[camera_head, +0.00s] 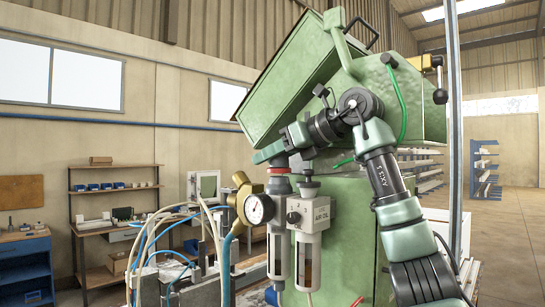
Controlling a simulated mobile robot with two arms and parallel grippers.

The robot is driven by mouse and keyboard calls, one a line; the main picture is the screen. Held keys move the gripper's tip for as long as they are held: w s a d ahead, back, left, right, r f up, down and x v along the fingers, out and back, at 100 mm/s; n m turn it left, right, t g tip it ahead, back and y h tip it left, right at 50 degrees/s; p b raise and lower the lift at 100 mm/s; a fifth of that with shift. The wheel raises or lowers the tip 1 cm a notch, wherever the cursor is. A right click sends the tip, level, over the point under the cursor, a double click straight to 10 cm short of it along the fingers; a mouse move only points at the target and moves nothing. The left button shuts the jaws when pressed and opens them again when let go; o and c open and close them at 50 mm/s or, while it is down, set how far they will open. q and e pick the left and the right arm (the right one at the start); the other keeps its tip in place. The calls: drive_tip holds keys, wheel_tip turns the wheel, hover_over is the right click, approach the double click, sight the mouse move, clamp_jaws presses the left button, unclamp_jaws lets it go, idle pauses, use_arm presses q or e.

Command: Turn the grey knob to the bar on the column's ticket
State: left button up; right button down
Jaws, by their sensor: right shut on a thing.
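My right gripper (268,153) reaches in from the right above the air unit and is shut on the grey knob (280,162). The knob sits on top of the left filter bowl, above a red ring. Gripper and wrist hide much of the knob. A round pressure gauge (258,209) with a white face and brass body is just left of the bowl; its reading is too small to tell. I cannot make out the column's ticket or its bar in this view. My left gripper is not in view.
A second bowl (308,252) with an "AIR OIL" label stands right of the first. The green machine column (346,230) and its slanted housing (300,75) are close behind. Blue and white hoses (170,225) loop at the left. A wooden workbench (110,230) stands farther back.

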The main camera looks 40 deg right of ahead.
drive_tip(key=shift+a+f, duration=0.1)
idle(0.5)
drive_tip(key=c, duration=0.9)
unclamp_jaws()
drive_tip(key=shift+w, duration=0.25)
